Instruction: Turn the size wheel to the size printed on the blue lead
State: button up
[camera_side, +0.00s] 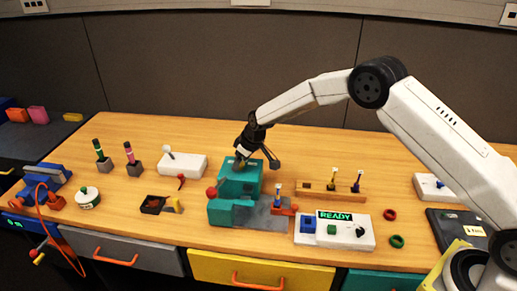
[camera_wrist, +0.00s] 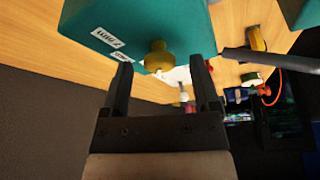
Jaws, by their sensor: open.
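A teal machine (camera_side: 238,182) stands at the middle of the bench; its teal housing (camera_wrist: 140,18) fills the upper part of the wrist view. A brass-coloured knob (camera_wrist: 158,55), perhaps the size wheel, sticks out of the housing beside two white labels (camera_wrist: 107,38) whose print I cannot read surely. My gripper (camera_side: 243,158) is at the top of the machine. In the wrist view my gripper (camera_wrist: 161,68) is open, with the knob between and just beyond its fingertips; contact is unclear. A blue-topped piece (camera_side: 277,190) stands at an orange holder by the machine. I cannot read any size on it.
A red-ball lever (camera_side: 211,192) is at the machine's left. A white box (camera_side: 183,165) stands behind left.

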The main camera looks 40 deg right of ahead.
grip_shut()
dwell(0.3)
jog(key=shift+m, duration=0.5)
jog(key=shift+a+f+m+h, duration=0.15)
jog(key=shift+m+h, duration=0.85)
jog(key=shift+m, duration=1)
jog(key=shift+a+m+h, duration=0.15)
jog(key=shift+m+h, duration=0.75)
jog(key=shift+m, duration=1.7)
grip_release()
